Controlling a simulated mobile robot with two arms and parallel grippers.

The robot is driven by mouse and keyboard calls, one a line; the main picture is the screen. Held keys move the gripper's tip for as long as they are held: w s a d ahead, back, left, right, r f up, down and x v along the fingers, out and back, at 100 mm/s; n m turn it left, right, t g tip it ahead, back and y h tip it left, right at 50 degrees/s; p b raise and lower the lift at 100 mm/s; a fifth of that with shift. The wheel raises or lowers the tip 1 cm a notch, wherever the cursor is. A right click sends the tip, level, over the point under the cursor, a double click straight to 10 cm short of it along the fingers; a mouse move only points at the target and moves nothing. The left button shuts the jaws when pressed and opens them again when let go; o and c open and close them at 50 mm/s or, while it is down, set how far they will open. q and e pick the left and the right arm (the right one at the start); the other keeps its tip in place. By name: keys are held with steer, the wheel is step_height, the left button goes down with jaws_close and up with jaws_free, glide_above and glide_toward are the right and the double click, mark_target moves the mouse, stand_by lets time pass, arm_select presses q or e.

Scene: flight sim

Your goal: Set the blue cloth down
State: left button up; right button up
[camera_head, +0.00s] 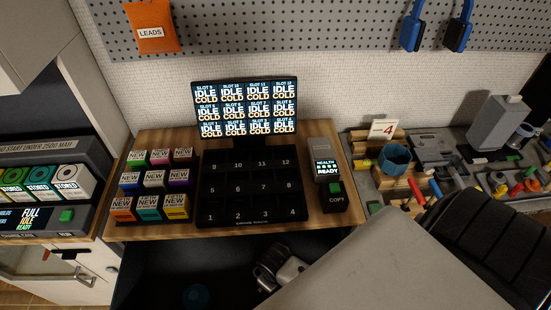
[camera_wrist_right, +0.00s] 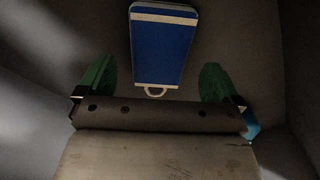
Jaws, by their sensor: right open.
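The blue cloth (camera_wrist_right: 158,52) shows in the right wrist view as a flat blue panel with a pale band near its top and a pale loop at its lower end. It lies on a dark grey surface ahead of my right gripper (camera_wrist_right: 157,82). The green fingertips are spread wide, one on each side of the loop end, with nothing visible between them. I cannot tell whether they touch the surface. I cannot make out the cloth in the head view. My left gripper is not in view.
A wooden bench holds a black numbered slot tray (camera_head: 212,205), a monitor (camera_head: 245,108), several coloured NEW boxes (camera_head: 154,180) and a COPY device (camera_head: 326,170). Cluttered tools stand at the right.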

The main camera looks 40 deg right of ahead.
step_height(320, 180, up, 8)
steer(key=shift+r+p, duration=0.15)
steer(key=shift+p, duration=0.2)
stand_by(0.4)
